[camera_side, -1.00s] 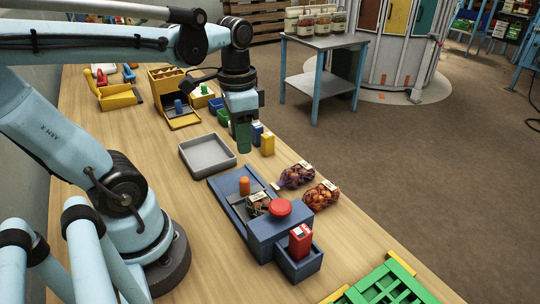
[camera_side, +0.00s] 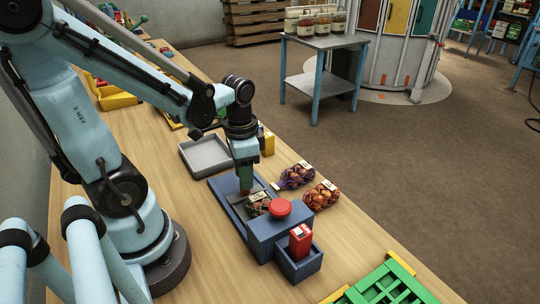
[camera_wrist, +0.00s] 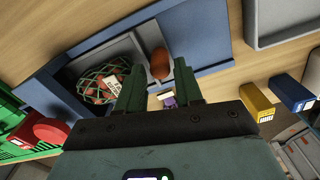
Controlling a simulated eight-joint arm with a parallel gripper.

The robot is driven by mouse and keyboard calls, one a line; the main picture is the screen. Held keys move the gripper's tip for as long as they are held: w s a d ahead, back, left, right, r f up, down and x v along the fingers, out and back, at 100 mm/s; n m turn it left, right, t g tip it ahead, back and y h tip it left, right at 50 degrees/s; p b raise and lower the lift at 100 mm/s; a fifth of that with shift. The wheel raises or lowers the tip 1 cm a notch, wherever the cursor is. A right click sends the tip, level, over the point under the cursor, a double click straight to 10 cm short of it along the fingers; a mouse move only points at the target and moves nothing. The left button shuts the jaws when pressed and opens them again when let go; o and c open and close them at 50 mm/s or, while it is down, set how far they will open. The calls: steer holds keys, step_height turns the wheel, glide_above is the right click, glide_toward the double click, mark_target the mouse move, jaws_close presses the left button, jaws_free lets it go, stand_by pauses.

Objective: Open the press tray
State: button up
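The press (camera_side: 268,232) is a dark blue body with a red round button (camera_side: 280,208) on top. Its blue bed holds a grey sliding tray (camera_wrist: 118,55) with an upright orange knob (camera_wrist: 159,63). A green net sack (camera_side: 257,203) with a white label lies on the tray beside the press body. My gripper (camera_side: 245,181) points down over the bed at the knob, which it mostly hides in the side view. In the wrist view the two green fingers (camera_wrist: 159,88) are apart, with the knob showing between and just beyond their tips. I cannot tell whether they touch it.
An empty grey bin (camera_side: 207,153) stands behind the press. Two net sacks (camera_side: 321,195) lie to its right. A red box (camera_side: 300,241) sits in the front pocket. A green crate (camera_side: 390,285) is at the lower right. Yellow and blue boxes (camera_wrist: 258,102) stand nearby.

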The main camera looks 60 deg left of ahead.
steer(key=shift+f, duration=1.05)
jaws_close()
